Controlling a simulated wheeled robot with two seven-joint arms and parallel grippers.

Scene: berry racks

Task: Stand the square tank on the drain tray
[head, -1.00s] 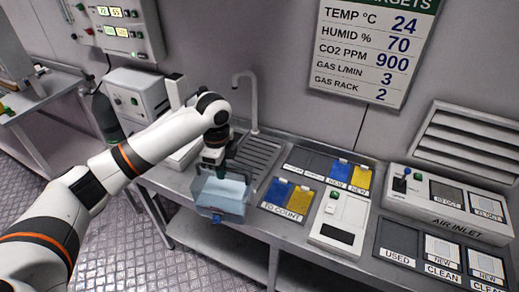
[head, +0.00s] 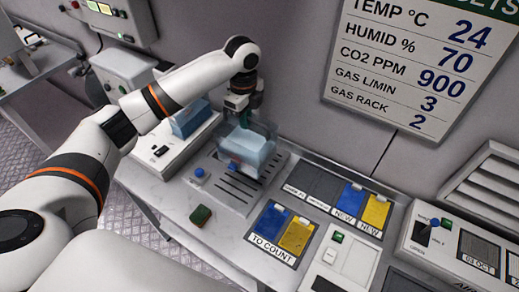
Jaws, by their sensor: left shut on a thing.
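The square tank (head: 248,150) is a clear box with pale blue contents. It looks roughly upright over the back part of the drain tray (head: 228,196), a grey slotted plate. I cannot tell whether its bottom touches the tray. My left gripper (head: 243,112) is shut on the tank's upper rim from above. The tank hides the back of the tray. My right gripper is not in view.
A blue knob (head: 199,172) is at the tray's left side. A green sponge (head: 201,215) lies on the counter in front. A white device with a blue block (head: 190,119) stands left. The blue and yellow card holder (head: 283,230) is at right.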

